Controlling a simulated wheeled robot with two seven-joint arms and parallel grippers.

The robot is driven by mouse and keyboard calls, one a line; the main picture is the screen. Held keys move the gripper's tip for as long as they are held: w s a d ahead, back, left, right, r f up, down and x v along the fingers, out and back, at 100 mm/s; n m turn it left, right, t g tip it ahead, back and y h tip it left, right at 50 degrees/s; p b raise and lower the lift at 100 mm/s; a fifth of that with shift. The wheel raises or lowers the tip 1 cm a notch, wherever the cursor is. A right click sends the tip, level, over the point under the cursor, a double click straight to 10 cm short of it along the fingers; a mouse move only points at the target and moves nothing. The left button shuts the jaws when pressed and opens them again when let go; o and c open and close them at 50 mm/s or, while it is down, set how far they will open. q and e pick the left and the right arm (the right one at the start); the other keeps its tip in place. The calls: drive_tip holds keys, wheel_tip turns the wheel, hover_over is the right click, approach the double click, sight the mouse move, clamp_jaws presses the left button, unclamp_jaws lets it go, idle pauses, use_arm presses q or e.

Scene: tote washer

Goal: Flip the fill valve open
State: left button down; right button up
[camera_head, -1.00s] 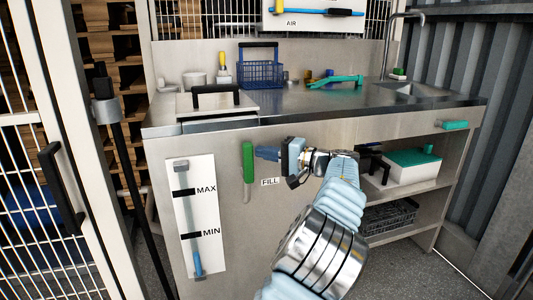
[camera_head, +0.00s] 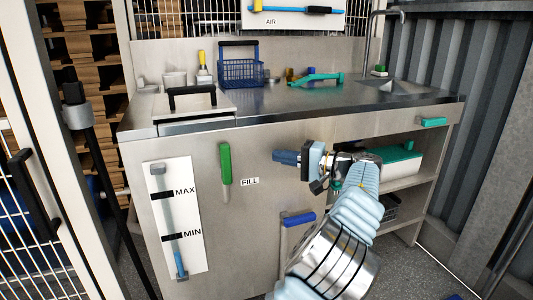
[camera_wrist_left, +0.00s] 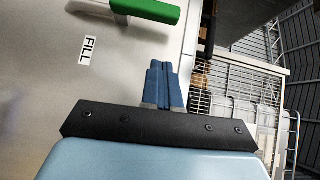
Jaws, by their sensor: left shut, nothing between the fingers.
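The fill valve's green handle (camera_head: 225,164) hangs upright on the steel front panel, left of the FILL label (camera_head: 250,182). The handle also shows at the top of the left wrist view (camera_wrist_left: 150,10), with the label below it (camera_wrist_left: 89,50). My left gripper (camera_head: 275,156) is right of the handle, with a clear gap between them. Its blue fingers are shut with nothing between them, and they also show in the left wrist view (camera_wrist_left: 164,70). My right gripper is not in view.
A level gauge (camera_head: 175,215) with MAX and MIN marks is left of the handle. A blue handle (camera_head: 298,218) sits lower on the front, beside my arm. The countertop above holds a blue basket (camera_head: 242,72) and a lidded hatch (camera_head: 193,103). Shelves are at the right.

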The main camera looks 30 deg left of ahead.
use_arm(q)
drive_tip(key=shift+w+d, duration=0.1)
drive_tip(key=shift+d, duration=1.1)
